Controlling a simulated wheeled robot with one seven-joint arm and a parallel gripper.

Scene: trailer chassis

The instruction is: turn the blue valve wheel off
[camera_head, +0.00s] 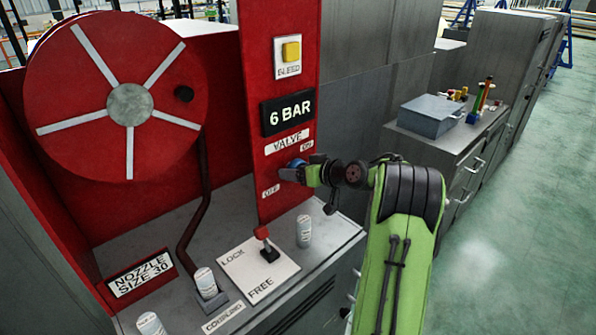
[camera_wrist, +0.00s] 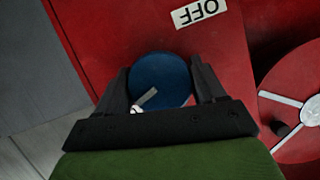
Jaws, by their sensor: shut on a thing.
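The blue valve wheel (camera_wrist: 160,78) is mounted on a red panel, with a light pointer mark on its face. In the head view only a bit of the wheel (camera_head: 297,163) shows, mostly hidden by my gripper (camera_head: 303,170). The panel carries the word VALVE above, an ON label (camera_head: 307,145) at the upper right and an OFF label (camera_head: 271,191) at the lower left. In the wrist view my gripper (camera_wrist: 162,85) has one finger on each side of the wheel and is shut on it. The OFF label also shows in the wrist view (camera_wrist: 198,12).
A red hose reel (camera_head: 85,90) stands left of the panel. Below, a lever with a red knob (camera_head: 262,233) sits on a LOCK/FREE plate, and white canisters (camera_head: 304,231) stand on the bench. A yellow BLEED button (camera_head: 291,51) and 6 BAR display (camera_head: 287,112) are above.

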